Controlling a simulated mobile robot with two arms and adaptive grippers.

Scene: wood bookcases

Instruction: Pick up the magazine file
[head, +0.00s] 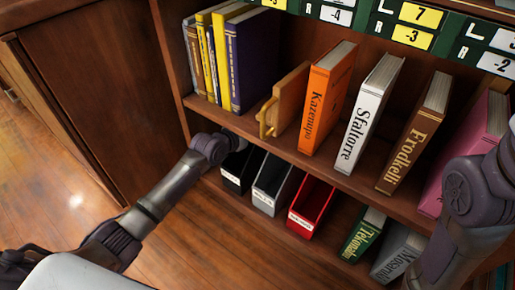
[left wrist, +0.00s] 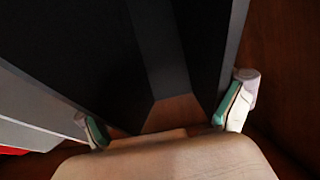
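Three magazine files stand in a row on the lower shelf in the head view: a black one (head: 240,168), a grey one (head: 269,197) and a red one (head: 309,205). My left arm reaches to the lower shelf beside the black file, and its wrist covers part of that file's top. In the left wrist view, my left gripper (left wrist: 163,118) has its green-padded fingers spread wide, with the dark file (left wrist: 200,40) filling the space ahead of and between them. Contact cannot be made out. My right gripper is out of view; only its arm shows at the right.
The upper shelf (head: 365,182) overhangs the files and holds several books and a wooden bookend (head: 284,105). A green book (head: 362,238) and a grey book (head: 398,252) stand right of the red file. A wooden side panel (head: 100,95) is at left, with open floor (head: 60,190) before it.

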